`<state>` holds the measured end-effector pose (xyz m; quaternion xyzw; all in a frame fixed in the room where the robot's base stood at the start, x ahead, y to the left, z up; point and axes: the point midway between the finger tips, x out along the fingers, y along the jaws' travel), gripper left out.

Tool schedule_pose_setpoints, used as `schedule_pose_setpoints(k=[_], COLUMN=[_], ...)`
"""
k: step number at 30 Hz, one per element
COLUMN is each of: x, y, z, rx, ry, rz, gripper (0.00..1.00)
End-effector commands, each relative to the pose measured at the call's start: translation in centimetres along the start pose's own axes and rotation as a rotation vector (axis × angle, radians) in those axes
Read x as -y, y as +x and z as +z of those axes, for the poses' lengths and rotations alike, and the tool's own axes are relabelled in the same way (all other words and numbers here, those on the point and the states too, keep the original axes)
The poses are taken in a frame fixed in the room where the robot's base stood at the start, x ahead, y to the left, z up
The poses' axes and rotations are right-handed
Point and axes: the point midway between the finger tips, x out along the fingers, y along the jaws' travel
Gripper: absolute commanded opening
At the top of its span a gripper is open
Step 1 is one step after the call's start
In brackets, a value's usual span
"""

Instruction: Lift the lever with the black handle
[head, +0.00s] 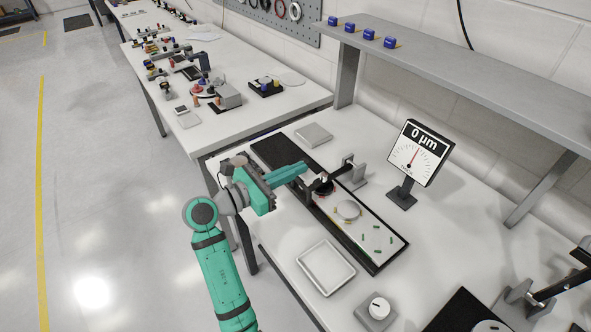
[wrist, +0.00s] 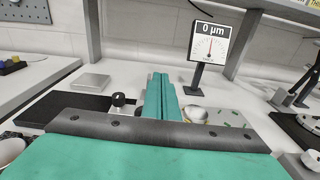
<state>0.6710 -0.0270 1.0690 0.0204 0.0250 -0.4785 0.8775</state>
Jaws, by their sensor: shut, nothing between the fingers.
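My gripper (head: 303,169) reaches in from the left above the fixture on the table, its green fingers shut together and empty. The fingers also show in the wrist view (wrist: 160,84), pointing forward. A dark lever with a black handle (head: 322,186) is just beyond the fingertips in the head view, by a grey bracket. In the wrist view a black knob (wrist: 119,99) shows just left of the fingers, apart from them in the picture. The fingers and palm hide part of the fixture. I cannot tell whether the fingers touch the lever.
A dial display (head: 414,151) reading 0 µm stands behind. A round silver mirror (head: 348,210) and small green pieces lie on the black-edged tray (head: 377,269). A white tray (head: 326,288) and a knob box (head: 376,310) are in front. A shelf (head: 470,85) overhangs the back.

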Motion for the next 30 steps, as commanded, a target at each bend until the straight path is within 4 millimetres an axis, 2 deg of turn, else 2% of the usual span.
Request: schedule_pose_setpoints(k=[17,30], x=[0.0,-0.6], y=[-0.4,-5.9], z=[-0.2,-2.0], rx=[0.0,0.0], ry=[0.0,-0.002], rz=[-0.002,-0.016], gripper=[0.0,0.0])
